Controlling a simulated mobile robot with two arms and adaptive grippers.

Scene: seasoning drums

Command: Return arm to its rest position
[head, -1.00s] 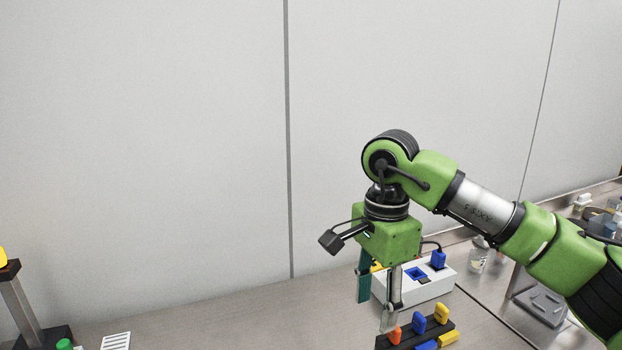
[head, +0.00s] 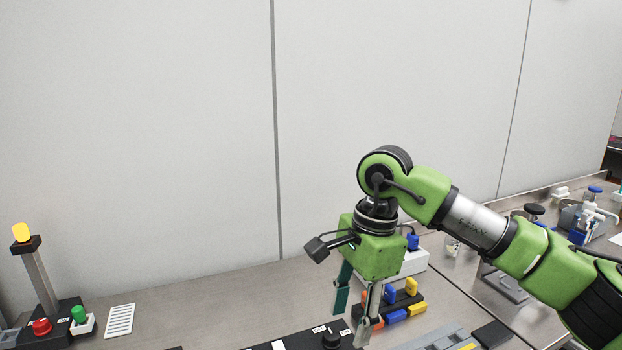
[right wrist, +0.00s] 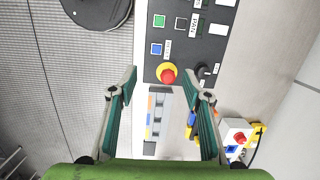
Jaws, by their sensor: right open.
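My right arm comes in from the right in the head view. Its green gripper (head: 354,318) points down over the worktop, open, with nothing between its fingers. The right wrist view shows the same two teal-lined fingers (right wrist: 163,88) spread apart, above a panel with a red emergency button (right wrist: 168,73) on a yellow ring. My left gripper is in neither view.
A black rack with coloured blocks (head: 411,286) stands right beside the gripper, with a white box behind it. A black control panel (head: 300,342) lies at the front. A lamp post (head: 40,282) stands left. The middle-left worktop (head: 200,310) is mostly clear.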

